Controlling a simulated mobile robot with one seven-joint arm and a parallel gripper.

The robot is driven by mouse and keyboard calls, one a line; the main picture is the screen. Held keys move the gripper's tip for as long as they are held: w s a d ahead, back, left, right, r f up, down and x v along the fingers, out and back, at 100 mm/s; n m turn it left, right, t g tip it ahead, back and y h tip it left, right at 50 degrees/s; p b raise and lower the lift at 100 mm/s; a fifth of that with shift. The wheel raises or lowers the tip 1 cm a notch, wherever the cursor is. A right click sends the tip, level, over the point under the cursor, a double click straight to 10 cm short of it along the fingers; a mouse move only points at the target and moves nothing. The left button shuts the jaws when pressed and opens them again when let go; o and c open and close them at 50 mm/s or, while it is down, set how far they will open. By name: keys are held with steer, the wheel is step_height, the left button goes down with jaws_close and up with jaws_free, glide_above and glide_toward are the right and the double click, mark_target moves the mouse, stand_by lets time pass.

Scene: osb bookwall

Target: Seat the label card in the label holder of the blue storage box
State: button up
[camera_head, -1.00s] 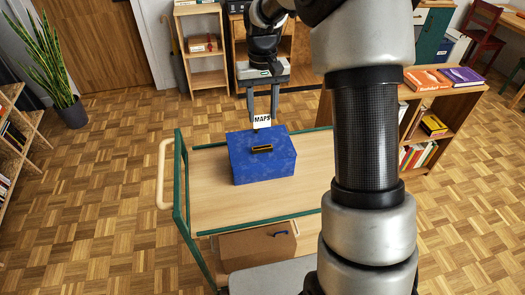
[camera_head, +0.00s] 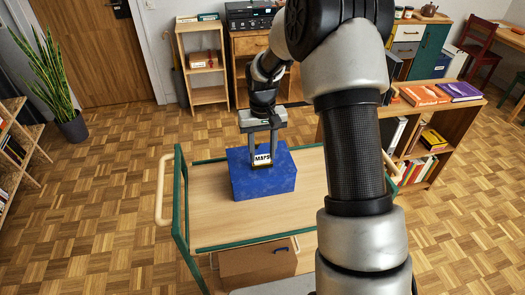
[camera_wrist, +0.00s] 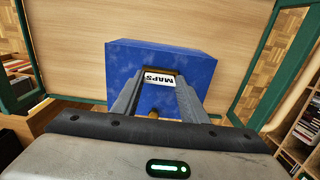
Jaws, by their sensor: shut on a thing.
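The blue storage box (camera_head: 240,185) stands on the wooden cart top, and its near side also shows in the wrist view (camera_wrist: 205,72). My gripper (camera_head: 262,158) is shut on the white label card (camera_head: 262,159), marked MAPS, between its two fingertips. In the wrist view the card (camera_wrist: 159,80) reads upside down between the fingers, over the box. The card is now at the place of the label holder, which is largely covered by the card and fingers. I cannot tell whether the card's lower edge sits inside the holder or just in front of it.
The cart's wooden top (camera_head: 210,215) is bare around the box. Its green metal frame (camera_head: 178,200) rises at the left, with a pale wooden handle (camera_head: 164,180). A low bookshelf (camera_head: 430,140) stands to the right. A cardboard-brown box (camera_head: 255,262) is below the top.

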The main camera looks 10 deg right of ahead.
steer(key=o, duration=1)
steer(key=shift+f, duration=0.1)
